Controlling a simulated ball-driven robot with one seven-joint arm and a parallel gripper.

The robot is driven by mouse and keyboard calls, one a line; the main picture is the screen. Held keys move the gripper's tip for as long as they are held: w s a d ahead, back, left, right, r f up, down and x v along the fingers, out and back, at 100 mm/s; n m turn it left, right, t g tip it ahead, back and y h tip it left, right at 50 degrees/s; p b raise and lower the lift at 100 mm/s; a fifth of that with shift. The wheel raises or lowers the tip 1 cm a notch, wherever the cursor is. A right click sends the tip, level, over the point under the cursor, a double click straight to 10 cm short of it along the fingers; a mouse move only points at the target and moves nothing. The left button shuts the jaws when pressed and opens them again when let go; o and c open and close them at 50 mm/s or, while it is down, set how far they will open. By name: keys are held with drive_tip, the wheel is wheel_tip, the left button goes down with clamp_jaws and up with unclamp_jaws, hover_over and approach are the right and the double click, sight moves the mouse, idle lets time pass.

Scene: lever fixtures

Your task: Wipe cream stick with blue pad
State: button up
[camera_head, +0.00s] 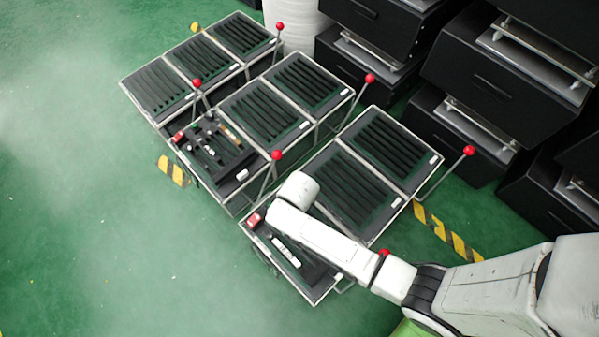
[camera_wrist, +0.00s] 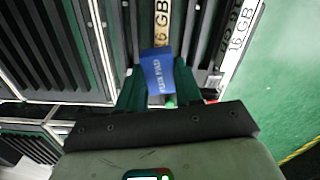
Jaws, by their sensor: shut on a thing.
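In the wrist view my gripper (camera_wrist: 158,88) is shut on a blue pad (camera_wrist: 157,72) with printed lettering. A cream stick (camera_wrist: 162,22) marked "16 GB" lies in a dark slot just beyond the pad, in line with it. The pad overlaps the stick's near end in the picture; I cannot tell whether they touch. A paler stick (camera_wrist: 238,42), also marked "16 GB", lies to the right near the tray edge. In the head view a pale stick (camera_head: 286,251) lies in the nearest tray; my arm hides the fingers and the pad.
A red block (camera_head: 254,220) sits at the nearest tray's left corner. A second tray (camera_head: 243,174) holds several small parts. Red-knobbed levers (camera_head: 468,151) rise beside the framed fixtures. Black cabinets (camera_head: 490,85) stand at the right. Green floor (camera_head: 90,220) is open at the left.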

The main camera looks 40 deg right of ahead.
drive_tip(key=shift+r+p, duration=3.05)
drive_tip(key=shift+r, duration=0.15)
drive_tip(key=w+r+m, duration=0.2)
drive_tip(key=w+r, duration=1.6)
drive_tip(key=r, duration=0.1)
drive_tip(key=s+r+p, duration=0.4)
drive_tip(key=r+p, duration=0.5)
drive_tip(key=p, duration=0.1)
drive_tip(key=s+r+p, duration=0.4)
drive_tip(key=r+p, duration=0.6)
drive_tip(key=p, duration=0.1)
drive_tip(key=shift+s+r+m, duration=0.15)
drive_tip(key=shift+r+m, duration=0.1)
drive_tip(key=shift+m, duration=0.05)
